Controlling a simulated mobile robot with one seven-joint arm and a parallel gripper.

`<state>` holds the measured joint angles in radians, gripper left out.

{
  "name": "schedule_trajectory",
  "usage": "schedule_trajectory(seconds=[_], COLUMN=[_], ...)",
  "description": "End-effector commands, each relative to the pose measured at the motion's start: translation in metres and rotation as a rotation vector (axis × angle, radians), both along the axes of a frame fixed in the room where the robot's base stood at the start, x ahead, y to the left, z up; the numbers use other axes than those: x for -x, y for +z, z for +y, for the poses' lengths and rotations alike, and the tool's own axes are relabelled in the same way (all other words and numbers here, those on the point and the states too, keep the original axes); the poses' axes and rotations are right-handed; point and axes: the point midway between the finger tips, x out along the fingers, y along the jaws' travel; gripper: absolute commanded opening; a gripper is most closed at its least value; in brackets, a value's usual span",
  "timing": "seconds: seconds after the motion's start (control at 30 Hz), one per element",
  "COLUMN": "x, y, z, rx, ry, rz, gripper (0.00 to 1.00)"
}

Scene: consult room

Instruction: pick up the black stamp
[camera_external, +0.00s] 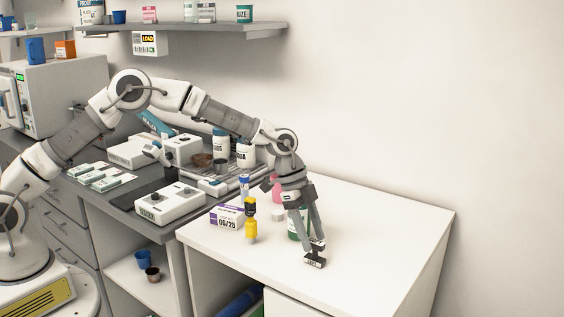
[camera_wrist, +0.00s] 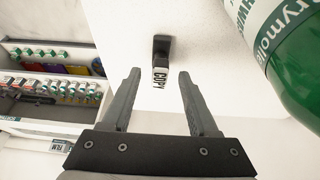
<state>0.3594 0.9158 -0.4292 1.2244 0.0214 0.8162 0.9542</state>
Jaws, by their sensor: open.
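The black stamp (camera_external: 315,258) stands on the white table near its front edge, with a pale label reading "COPY" on its side. In the wrist view the black stamp (camera_wrist: 162,47) lies just beyond the fingertips, in line with the gap between them. My gripper (camera_external: 309,236) points down over the stamp, its fingers spread. In the wrist view my gripper (camera_wrist: 159,73) is open with nothing held. Whether a finger touches the stamp, I cannot tell.
A green bottle (camera_wrist: 292,62) stands close on the right in the wrist view; in the external view my fingers partly hide it. The white table's (camera_external: 385,238) right side is clear.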

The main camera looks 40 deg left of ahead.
Motion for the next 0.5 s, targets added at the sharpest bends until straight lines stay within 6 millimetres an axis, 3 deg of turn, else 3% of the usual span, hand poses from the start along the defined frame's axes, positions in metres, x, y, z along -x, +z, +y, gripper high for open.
schedule_trajectory(seconds=[0.2,0.43,0.5], x=[0.001,0.000,0.000], y=[-0.029,-0.031,-0.031], z=[-0.012,-0.012,-0.012], rx=[-0.001,0.000,0.000], ry=[0.000,0.000,0.000], rz=[0.001,-0.001,-0.001], gripper=[0.60,0.60,0.47])
